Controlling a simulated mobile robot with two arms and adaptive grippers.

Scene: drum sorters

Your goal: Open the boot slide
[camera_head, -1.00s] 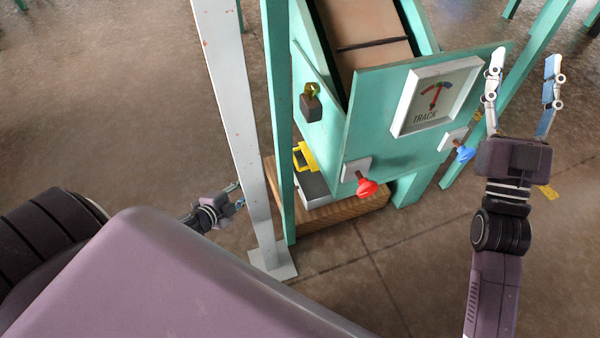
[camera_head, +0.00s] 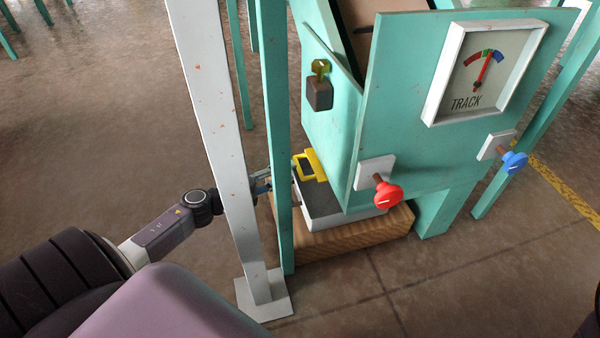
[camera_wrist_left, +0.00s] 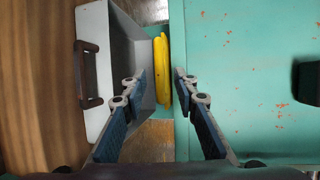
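The boot slide's yellow handle (camera_head: 311,165) sticks out low on the left side of the teal machine, just above a grey tray (camera_head: 335,207). In the left wrist view the yellow handle (camera_wrist_left: 162,75) lies lengthwise between the two fingertips. My left gripper (camera_head: 264,182) reaches in low from the left, partly hidden behind the grey post and the teal leg. Its fingers (camera_wrist_left: 160,76) are apart on either side of the handle, not closed on it. I cannot tell how far the handle reaches in between them. My right gripper is out of view.
A grey post (camera_head: 225,150) and a teal leg (camera_head: 277,140) stand close to my left arm. The tray, with a brown handle (camera_wrist_left: 88,75), rests on a wooden block (camera_head: 345,235). A red knob (camera_head: 388,194), blue knob (camera_head: 514,161) and TRACK gauge (camera_head: 485,72) are on the front.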

